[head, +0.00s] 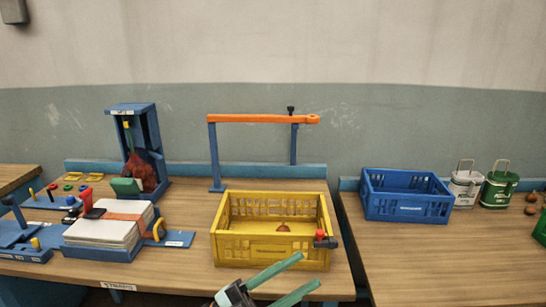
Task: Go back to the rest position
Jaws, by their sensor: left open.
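My left gripper (309,269) comes in at the bottom middle of the head view, with two teal fingers spread apart and nothing between them. It is in front of the yellow crate (270,250), near the table's front edge. My right gripper is not in view.
The yellow crate holds a small brown thing (283,227). Behind it stands an orange bar (262,118) on blue posts. A blue stand (150,130) with a reddish-brown sack (142,172) and a white stack (105,230) are left. A blue crate (405,208) and tins (498,188) are right.

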